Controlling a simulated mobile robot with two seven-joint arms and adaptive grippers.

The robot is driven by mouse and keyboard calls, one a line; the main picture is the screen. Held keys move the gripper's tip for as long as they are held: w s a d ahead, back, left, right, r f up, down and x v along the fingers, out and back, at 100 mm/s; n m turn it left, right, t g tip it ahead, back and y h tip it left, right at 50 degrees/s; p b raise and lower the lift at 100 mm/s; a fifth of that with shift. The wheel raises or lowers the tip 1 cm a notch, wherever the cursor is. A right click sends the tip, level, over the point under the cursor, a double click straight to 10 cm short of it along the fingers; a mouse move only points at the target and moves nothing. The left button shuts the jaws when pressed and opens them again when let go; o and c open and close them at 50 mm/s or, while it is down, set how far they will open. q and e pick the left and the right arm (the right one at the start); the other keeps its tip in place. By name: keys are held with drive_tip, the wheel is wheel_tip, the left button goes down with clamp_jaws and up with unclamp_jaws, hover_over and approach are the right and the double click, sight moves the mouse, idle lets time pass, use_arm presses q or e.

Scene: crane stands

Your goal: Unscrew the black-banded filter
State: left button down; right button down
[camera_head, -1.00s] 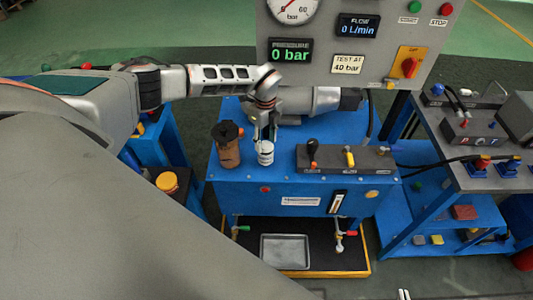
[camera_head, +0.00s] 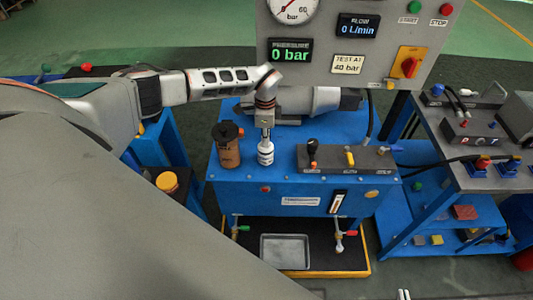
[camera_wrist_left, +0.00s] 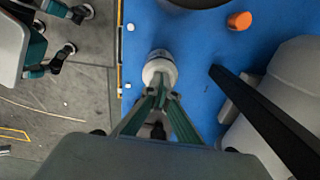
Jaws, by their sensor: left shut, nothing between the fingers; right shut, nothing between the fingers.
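The white filter with a dark band (camera_head: 265,154) stands upright on the blue bench top, left of the dark valve block. It also shows in the left wrist view (camera_wrist_left: 159,66), near the bench edge. My left gripper (camera_head: 266,133) points down directly over the filter. In the left wrist view its fingers (camera_wrist_left: 160,92) come together at the filter's near rim, with nothing held between them. I cannot tell whether the tips touch it. My right gripper (camera_head: 404,295) shows only as small tips at the bottom edge of the head view, shut and empty.
A brown cylinder with a black top (camera_head: 228,150) stands close left of the filter. The dark valve block with levers (camera_head: 345,158) is close on the right. A grey cylinder (camera_head: 310,101) lies behind. A metal tray (camera_head: 285,250) sits below; the pressure display (camera_head: 290,50) reads 0 bar.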

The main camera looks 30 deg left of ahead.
use_arm(q)
drive_tip(key=shift+n, duration=0.7)
drive_tip(key=shift+r, duration=0.2)
idle(0.4)
drive_tip(key=n, duration=0.4)
drive_tip(key=shift+n, duration=0.6)
drive_tip(key=n, duration=0.4)
drive_tip(key=shift+d+n, duration=0.1)
drive_tip(key=shift+n, duration=0.3)
